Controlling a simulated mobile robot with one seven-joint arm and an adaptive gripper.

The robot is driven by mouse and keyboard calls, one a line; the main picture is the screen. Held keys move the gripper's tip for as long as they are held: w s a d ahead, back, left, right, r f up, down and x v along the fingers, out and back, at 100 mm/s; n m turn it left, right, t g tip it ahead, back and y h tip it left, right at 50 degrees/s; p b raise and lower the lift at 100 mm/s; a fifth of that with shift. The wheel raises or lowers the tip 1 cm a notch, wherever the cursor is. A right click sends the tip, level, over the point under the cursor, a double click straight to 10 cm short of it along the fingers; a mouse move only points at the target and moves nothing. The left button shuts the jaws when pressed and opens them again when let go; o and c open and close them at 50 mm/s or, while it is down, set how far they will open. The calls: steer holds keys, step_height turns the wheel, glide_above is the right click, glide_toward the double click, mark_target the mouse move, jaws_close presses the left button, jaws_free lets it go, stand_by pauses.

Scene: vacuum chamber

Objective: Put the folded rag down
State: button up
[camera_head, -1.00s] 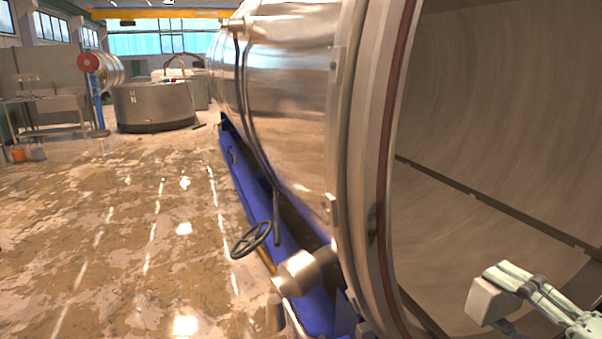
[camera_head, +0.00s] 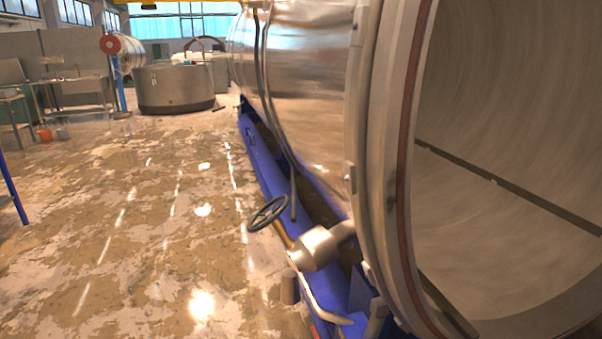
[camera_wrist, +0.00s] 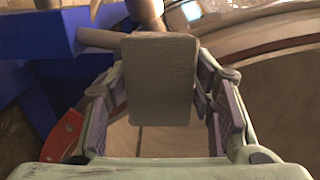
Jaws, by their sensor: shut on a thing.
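The folded rag (camera_wrist: 161,75) is a flat grey-brown block with rounded corners in the middle of the wrist view. My gripper (camera_wrist: 160,92) is shut on it, with one finger at its left edge and the other at its right edge. Neither the rag nor my gripper shows in the head view now. What lies directly behind the rag is hidden in the wrist view.
The open steel vacuum chamber (camera_head: 500,130) fills the right of the head view, on a blue frame (camera_head: 262,175). A handwheel (camera_head: 267,214) sticks out beside it. Open floor (camera_head: 130,230) lies left. A workbench (camera_head: 80,98) and round tank (camera_head: 177,90) stand farther back.

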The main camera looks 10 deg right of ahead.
steer(key=w+a+f+m+h+b, duration=0.1)
steer(key=w+a+f, duration=0.2)
steer(key=a+f, duration=0.6)
steer(key=w+a+f+b, duration=0.1)
steer(key=w+a+f, duration=0.2)
steer(key=a+f, duration=0.6)
steer(key=w+a+f, duration=0.2)
steer(key=a+f, duration=0.2)
steer(key=a, duration=0.4)
steer(key=w+a+f+b, duration=0.1)
steer(key=w+a+f, duration=0.1)
steer(key=a+f, duration=0.3)
steer(key=a, duration=0.4)
steer(key=shift+w+f, duration=0.15)
steer(key=shift+w, duration=0.15)
